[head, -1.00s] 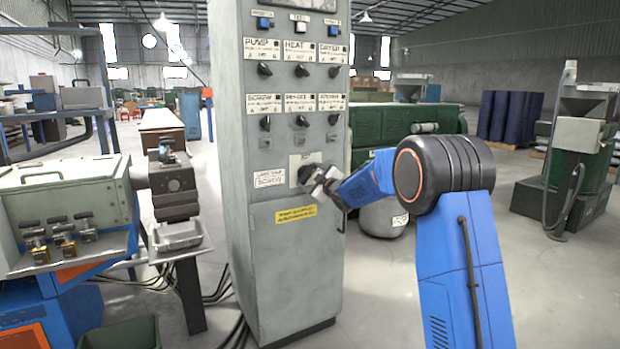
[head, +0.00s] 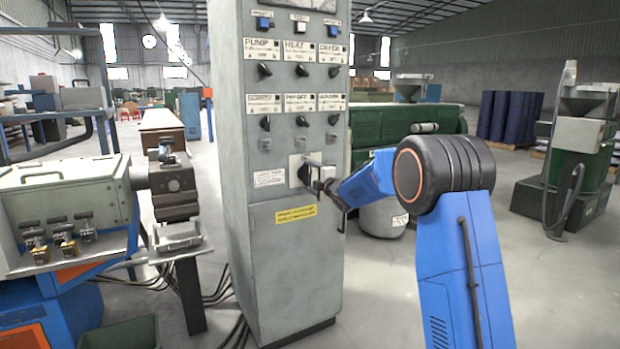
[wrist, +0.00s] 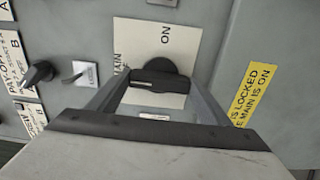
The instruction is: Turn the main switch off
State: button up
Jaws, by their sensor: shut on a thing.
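The main switch (head: 301,174) is a black rotary knob on a cream plate, low on the front of the grey cabinet (head: 293,258). In the wrist view the knob (wrist: 160,84) has a dark bar handle lying across the picture, between the two fingers. The plate carries the words MAIN and ON, turned sideways. My gripper (head: 312,170) is at the knob, and it also shows in the wrist view (wrist: 160,92), shut on the handle with one finger at each end. The knob is partly covered by the gripper in the head view.
Rows of smaller knobs and labelled switches (head: 299,70) sit above the main switch. A yellow warning label (head: 296,214) is just below it. A grey machine (head: 70,200) stands to the left, with cables on the floor.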

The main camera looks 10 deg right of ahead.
jog(key=shift+f, duration=0.15)
dwell(0.4)
jog(key=o, duration=1.1)
jog(key=shift+c, duration=0.2)
jog(key=shift+s, duration=0.1)
jog(key=v, duration=1.7)
jog(key=shift+s, duration=0.15)
